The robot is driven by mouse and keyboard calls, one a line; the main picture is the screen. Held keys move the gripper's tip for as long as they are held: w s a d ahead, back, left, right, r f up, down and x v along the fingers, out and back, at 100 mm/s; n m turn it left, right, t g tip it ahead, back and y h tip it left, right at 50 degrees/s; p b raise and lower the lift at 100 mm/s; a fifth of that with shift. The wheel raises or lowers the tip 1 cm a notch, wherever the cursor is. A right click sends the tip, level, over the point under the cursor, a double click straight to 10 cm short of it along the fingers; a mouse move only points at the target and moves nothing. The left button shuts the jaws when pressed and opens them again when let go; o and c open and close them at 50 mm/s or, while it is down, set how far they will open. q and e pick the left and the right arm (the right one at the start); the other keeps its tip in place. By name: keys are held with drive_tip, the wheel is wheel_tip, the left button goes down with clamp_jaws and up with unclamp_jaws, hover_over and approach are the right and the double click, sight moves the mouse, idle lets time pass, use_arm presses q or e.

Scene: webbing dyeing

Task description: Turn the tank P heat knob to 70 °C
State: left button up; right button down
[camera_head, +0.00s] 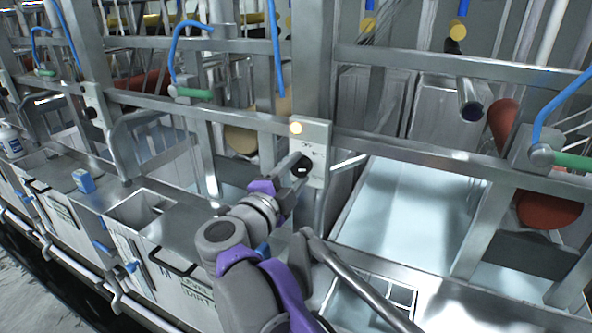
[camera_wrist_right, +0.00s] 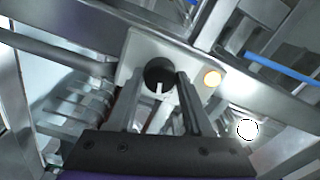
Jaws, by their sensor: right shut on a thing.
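The heat knob (camera_head: 302,170) is a black round dial on a pale control plate (camera_head: 323,135) fixed to an upright frame post. An "OFF" mark is printed above it in the head view. My right gripper (camera_head: 292,164) reaches the plate and is shut on the knob. In the right wrist view my right gripper (camera_wrist_right: 160,88) has one finger on each side of the knob (camera_wrist_right: 158,72). A white pointer line shows on the knob's face; the temperature marks are too small to read. My left gripper is not in view.
A horizontal steel rail (camera_head: 430,150) runs beside the plate. An open tank of pale liquid (camera_head: 405,205) lies to the right. A small open basin (camera_head: 140,208) is at left.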

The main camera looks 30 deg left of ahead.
drive_tip(key=m, duration=0.4)
drive_tip(key=shift+m, duration=0.3)
drive_tip(key=m, duration=0.4)
drive_tip(key=shift+m+p, duration=0.4)
drive_tip(key=shift+c, duration=1.5)
unclamp_jaws()
drive_tip(key=shift+s, duration=0.1)
drive_tip(key=s+b, duration=0.1)
drive_tip(key=s, duration=0.9)
drive_tip(key=shift+s, duration=0.3)
